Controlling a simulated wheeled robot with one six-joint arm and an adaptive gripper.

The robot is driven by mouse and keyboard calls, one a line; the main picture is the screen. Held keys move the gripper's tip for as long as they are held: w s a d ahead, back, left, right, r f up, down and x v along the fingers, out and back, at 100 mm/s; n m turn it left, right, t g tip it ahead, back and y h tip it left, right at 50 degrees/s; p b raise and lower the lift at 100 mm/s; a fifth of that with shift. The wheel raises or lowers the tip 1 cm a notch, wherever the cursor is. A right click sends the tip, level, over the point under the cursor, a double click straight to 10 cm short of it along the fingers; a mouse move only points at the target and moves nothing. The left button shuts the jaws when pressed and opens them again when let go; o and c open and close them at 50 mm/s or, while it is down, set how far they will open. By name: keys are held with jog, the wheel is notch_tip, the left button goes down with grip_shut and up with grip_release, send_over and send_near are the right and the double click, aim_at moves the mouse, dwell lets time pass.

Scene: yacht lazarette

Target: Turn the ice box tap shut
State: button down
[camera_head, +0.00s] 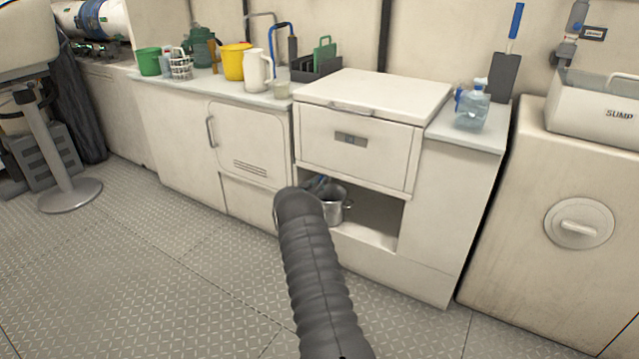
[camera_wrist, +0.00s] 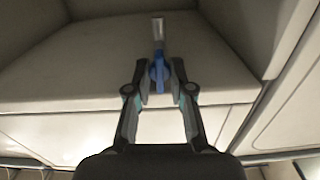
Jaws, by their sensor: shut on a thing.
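The ice box (camera_head: 358,145) is a white chest with a lid, set in the counter above an open recess. In the wrist view, a tap with a blue handle (camera_wrist: 159,73) and a pale metal pipe (camera_wrist: 158,32) shows between the fingertips of my gripper (camera_wrist: 160,88). The gripper is shut on the blue handle, one finger on each side. In the head view, my arm hides most of the gripper and the tap at the recess opening. The handle looks in line with the pipe in the wrist view.
A metal pot (camera_head: 333,207) stands in the recess below the ice box, close beside my arm. The recess walls and upper edge surround the gripper. A white cabinet door (camera_head: 248,140) is to the left. The patterned metal floor (camera_head: 170,275) in front is clear.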

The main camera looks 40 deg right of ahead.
jog(key=m+b, duration=0.4)
jog(key=b, duration=0.2)
dwell(0.3)
jog(key=c, duration=1)
grip_release()
